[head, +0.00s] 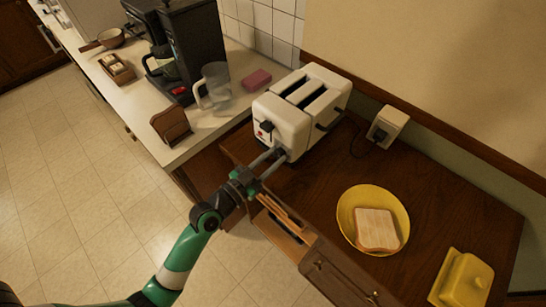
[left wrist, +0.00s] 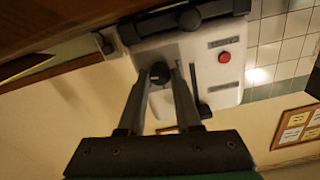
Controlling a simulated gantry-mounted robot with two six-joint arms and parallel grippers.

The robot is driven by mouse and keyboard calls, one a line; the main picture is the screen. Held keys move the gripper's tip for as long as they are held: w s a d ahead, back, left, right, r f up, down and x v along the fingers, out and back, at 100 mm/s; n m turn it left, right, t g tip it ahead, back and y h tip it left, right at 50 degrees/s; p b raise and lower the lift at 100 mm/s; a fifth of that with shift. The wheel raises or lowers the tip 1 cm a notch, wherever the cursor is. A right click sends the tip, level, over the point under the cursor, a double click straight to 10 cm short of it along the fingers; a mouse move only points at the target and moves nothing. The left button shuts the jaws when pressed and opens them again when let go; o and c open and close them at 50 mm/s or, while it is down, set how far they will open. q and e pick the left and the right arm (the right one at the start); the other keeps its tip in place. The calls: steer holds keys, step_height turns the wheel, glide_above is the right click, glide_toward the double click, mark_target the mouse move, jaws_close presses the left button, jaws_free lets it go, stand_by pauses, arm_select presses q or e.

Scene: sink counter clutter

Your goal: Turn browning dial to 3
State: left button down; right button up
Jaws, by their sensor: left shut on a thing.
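The white toaster (head: 296,124) stands on the brown wooden counter, its control end facing my left arm. In the left wrist view, that end of the toaster (left wrist: 207,65) shows a red button (left wrist: 224,57), a lever slot and dark lever, and a dark round browning dial (left wrist: 160,75). My left gripper (head: 279,155) reaches the lower front of the toaster. In the left wrist view, its fingertips (left wrist: 164,74) lie on either side of the dial and are shut on it. Dial markings are too small to read, and the fingers partly hide the dial. My right gripper is out of view.
A yellow plate (head: 346,218) with a bread slice (head: 377,229) and a yellow butter dish (head: 464,281) are on the right. A partly open drawer (head: 282,238) juts out below my left gripper. A glass jug (head: 215,84) and pink sponge (head: 257,79) stand left of the toaster.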

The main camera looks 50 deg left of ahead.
arm_select(q)
steer(key=shift+n, duration=0.4)
steer(key=n+p, duration=0.1)
steer(key=n, duration=0.2)
steer(key=shift+r+n, duration=0.1)
steer(key=shift+n, duration=0.3)
steer(key=n+p, duration=0.1)
steer(key=n, duration=0.4)
steer(key=shift+n, duration=0.3)
steer(key=n+p, duration=0.1)
steer(key=n, duration=0.4)
steer(key=shift+p, duration=0.35)
steer(key=shift+n+p, duration=0.45)
steer(key=shift+n, duration=1.85)
steer(key=c, duration=0.6)
jaws_free()
